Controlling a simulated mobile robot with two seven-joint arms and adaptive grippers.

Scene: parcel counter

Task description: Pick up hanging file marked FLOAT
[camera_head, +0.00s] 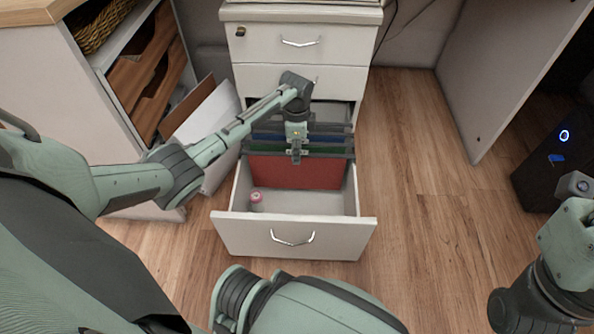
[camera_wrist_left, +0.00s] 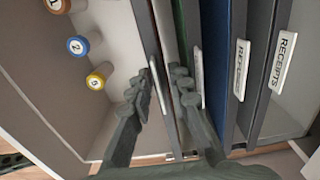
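Several hanging files hang in the open bottom drawer (camera_head: 293,238). The front one is a red file (camera_head: 297,172); behind it are a green file (camera_head: 256,149), a blue file (camera_head: 262,137) and grey ones. My left gripper (camera_head: 296,157) is over the front files. In the left wrist view its fingers (camera_wrist_left: 163,88) are apart, on either side of the front file's top bar and its white tag, which is nearly edge-on. I cannot read that tag or the green file's tag (camera_wrist_left: 198,78). No FLOAT lettering is legible. My right gripper is out of view.
Small numbered cylinders, such as a blue one (camera_wrist_left: 78,46), stand in the drawer's front space. Closed drawers (camera_head: 298,42) are above. A shelf unit (camera_head: 50,75) and leaning boards (camera_head: 208,120) are at left. Wood floor (camera_head: 420,190) at right is clear. A black case (camera_head: 550,165) stands far right.

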